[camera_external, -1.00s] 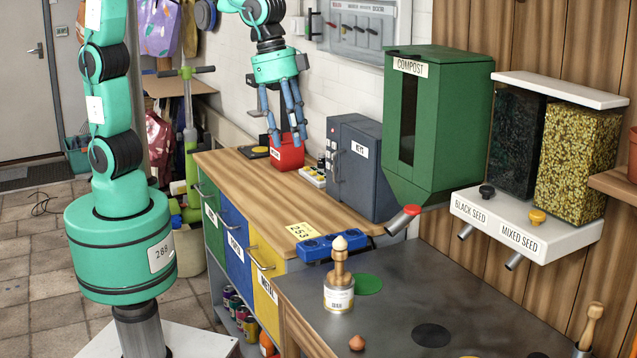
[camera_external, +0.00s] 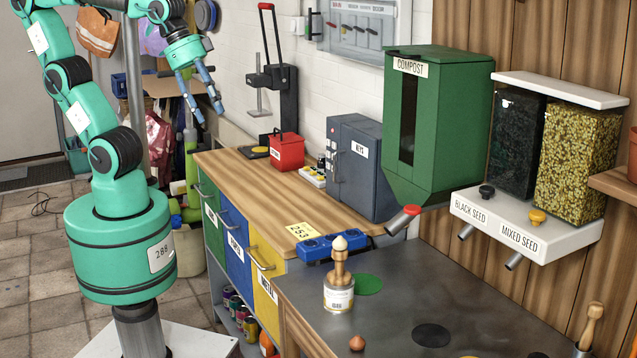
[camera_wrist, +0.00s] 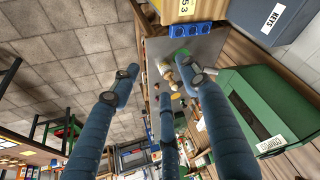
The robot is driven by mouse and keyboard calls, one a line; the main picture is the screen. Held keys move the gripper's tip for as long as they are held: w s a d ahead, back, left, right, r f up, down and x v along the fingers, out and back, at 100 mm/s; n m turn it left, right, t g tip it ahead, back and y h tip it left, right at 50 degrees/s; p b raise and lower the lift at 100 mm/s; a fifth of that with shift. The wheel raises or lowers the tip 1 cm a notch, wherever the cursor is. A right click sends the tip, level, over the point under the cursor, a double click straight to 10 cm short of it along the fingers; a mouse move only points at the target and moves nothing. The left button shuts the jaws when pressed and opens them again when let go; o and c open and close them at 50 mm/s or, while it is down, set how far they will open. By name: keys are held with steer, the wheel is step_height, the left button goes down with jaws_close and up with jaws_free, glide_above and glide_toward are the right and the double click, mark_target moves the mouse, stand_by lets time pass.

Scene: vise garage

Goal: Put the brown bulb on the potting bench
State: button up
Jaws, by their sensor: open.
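A small orange-brown bulb-shaped object (camera_external: 357,343), seemingly the brown bulb, rests on the grey-topped bench (camera_external: 395,318), near its front edge. I take this bench to be the potting bench, though no label shows. My gripper (camera_external: 209,112) is high up at the back left, far from the bulb, with its blue fingers spread and nothing between them. In the wrist view my gripper's open fingers (camera_wrist: 158,90) point towards the floor and the benches; the bulb is too small to pick out there.
A blue block (camera_external: 330,247), the green compost bin (camera_external: 437,125) and the seed dispenser (camera_external: 525,228) surround the bench. The wooden counter (camera_external: 255,195) carries a red box (camera_external: 287,150).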

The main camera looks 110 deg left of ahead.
steer(key=shift+n, duration=0.4)
steer(key=s, duration=0.1)
steer(key=s+f, duration=0.1)
steer(key=s, duration=0.1)
steer(key=s+a+f, duration=0.1)
steer(key=shift+s, duration=0.35)
stand_by(0.7)
